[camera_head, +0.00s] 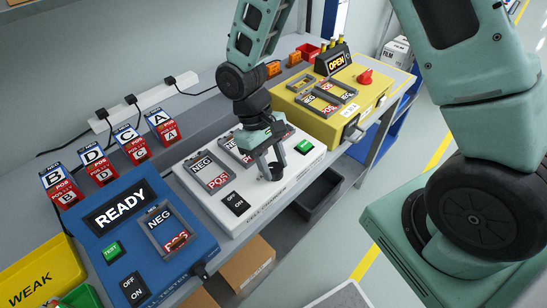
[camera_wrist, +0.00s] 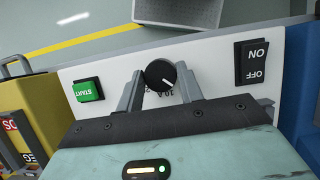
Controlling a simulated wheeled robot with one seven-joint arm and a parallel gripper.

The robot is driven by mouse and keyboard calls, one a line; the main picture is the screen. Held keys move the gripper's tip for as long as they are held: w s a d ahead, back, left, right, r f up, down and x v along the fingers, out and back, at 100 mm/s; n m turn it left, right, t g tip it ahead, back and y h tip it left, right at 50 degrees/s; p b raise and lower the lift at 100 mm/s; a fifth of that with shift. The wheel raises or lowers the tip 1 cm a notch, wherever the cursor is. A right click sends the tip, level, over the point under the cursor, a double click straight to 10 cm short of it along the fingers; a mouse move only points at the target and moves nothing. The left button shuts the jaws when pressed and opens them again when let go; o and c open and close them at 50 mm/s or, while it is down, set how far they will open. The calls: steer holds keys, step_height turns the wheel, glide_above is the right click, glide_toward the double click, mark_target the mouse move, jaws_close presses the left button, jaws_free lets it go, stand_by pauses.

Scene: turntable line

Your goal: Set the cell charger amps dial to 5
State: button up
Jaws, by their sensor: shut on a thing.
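The white cell charger (camera_head: 190,185) stands between a blue tester and a yellow machine. Its black round amps dial (camera_wrist: 158,73) is between my fingers in the wrist view. The dial's white pointer line slants toward the lower right there. My gripper (camera_wrist: 161,82) is shut on the dial. In the head view, my gripper (camera_head: 273,165) reaches down to the charger's front right area, and the dial shows as a dark round shape between the fingertips.
On the charger, a green START button (camera_wrist: 88,90) and a black ON/OFF switch (camera_wrist: 251,62) flank the dial. The blue tester (camera_head: 150,240) reads READY. The yellow machine (camera_head: 365,110) has an OPEN sign. Lettered cell boxes stand behind the tester. A dark bin (camera_head: 318,195) sits below the bench edge.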

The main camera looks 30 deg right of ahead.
steer(key=shift+w+n+t+h+p, duration=0.1)
steer(key=shift+n+t+h+p, duration=0.25)
steer(key=shift+n, duration=0.85)
steer(key=shift+a, duration=0.1)
steer(key=o, duration=1)
steer(key=v, duration=1.7)
steer(key=shift+a+r+b, duration=0.15)
steer(key=shift+a+b, duration=0.05)
steer(key=shift+b, duration=0.15)
